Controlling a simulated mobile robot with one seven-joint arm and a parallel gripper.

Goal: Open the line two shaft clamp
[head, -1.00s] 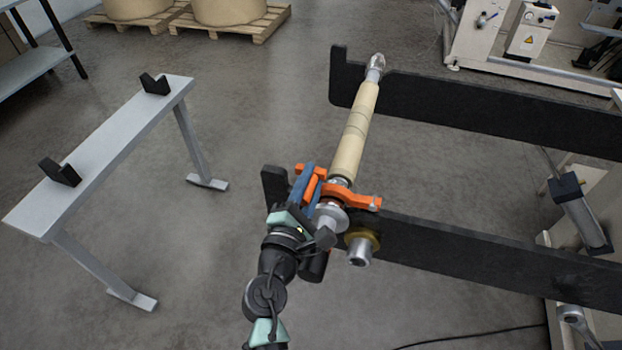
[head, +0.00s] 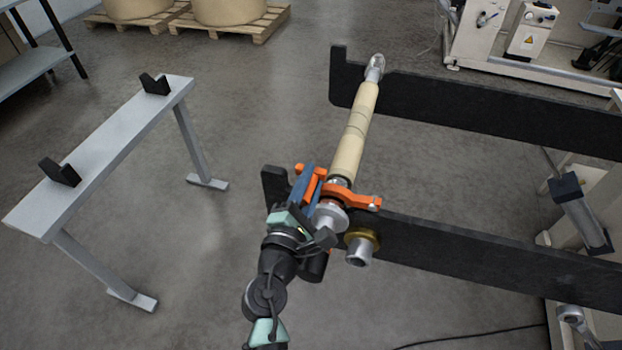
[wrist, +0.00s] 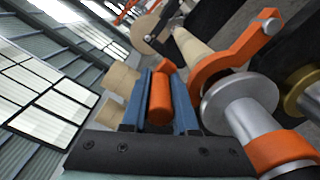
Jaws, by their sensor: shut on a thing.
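The orange shaft clamp (head: 352,198) sits over the near end of the shaft, at the near black arm of the stand. It also shows in the wrist view (wrist: 236,51), beside a silver collar (wrist: 240,106). My gripper (head: 306,189) is at the clamp's left end. Its blue fingers (wrist: 160,98) are shut on the clamp's orange handle, which lies between them in the wrist view. The shaft carries a tan core (head: 354,135) and runs away to the far black arm. My gripper and wrist partly hide the near shaft end.
A brass-coloured collar (head: 362,240) with a silver stub is just right of the clamp on the near black arm (head: 480,258). The far black arm (head: 480,108) runs parallel. A grey rack (head: 110,150) with black V-rests stands left, with open floor between.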

